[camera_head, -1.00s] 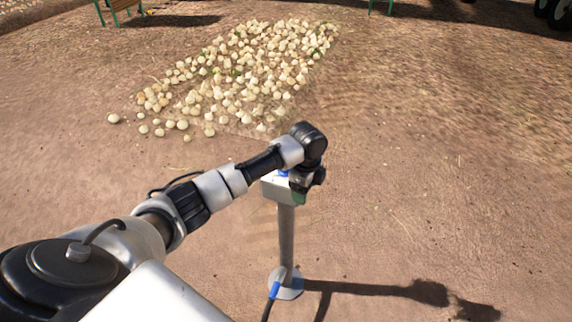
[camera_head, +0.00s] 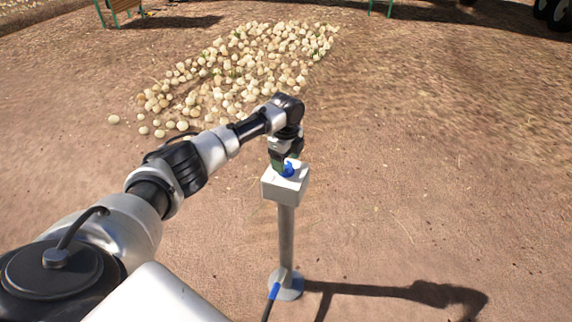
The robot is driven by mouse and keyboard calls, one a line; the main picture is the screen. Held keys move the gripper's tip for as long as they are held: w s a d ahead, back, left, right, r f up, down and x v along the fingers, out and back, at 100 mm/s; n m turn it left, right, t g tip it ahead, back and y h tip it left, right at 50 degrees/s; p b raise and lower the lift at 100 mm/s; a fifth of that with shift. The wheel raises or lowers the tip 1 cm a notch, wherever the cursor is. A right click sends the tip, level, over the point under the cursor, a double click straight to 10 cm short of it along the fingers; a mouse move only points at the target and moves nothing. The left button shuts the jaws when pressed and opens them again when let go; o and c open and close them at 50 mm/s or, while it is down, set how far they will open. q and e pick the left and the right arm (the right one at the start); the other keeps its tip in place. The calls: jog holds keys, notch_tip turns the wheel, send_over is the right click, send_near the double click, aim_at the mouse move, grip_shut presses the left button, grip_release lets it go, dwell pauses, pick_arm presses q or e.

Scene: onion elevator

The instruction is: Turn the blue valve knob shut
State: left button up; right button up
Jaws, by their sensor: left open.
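The blue valve knob (camera_head: 288,170) sits on top of a white box (camera_head: 285,187) on a grey post, near the middle of the head view. My left gripper (camera_head: 283,162) points down just above and behind the knob, with the wrist bent over it. The gripper is open; its fingers are small and partly hidden, so I cannot tell whether they touch the knob. My right gripper is not in view.
The post (camera_head: 286,240) stands on a round base (camera_head: 286,286) with a blue-ended hose (camera_head: 273,292) at its foot. A pile of onions (camera_head: 235,75) lies on the dirt behind. The ground to the right is clear.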

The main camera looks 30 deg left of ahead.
pick_arm(q)
jog(key=shift+f, duration=1.2)
jog(key=shift+c, duration=0.9)
jog(key=c, duration=0.8)
jog(key=shift+o, duration=0.2)
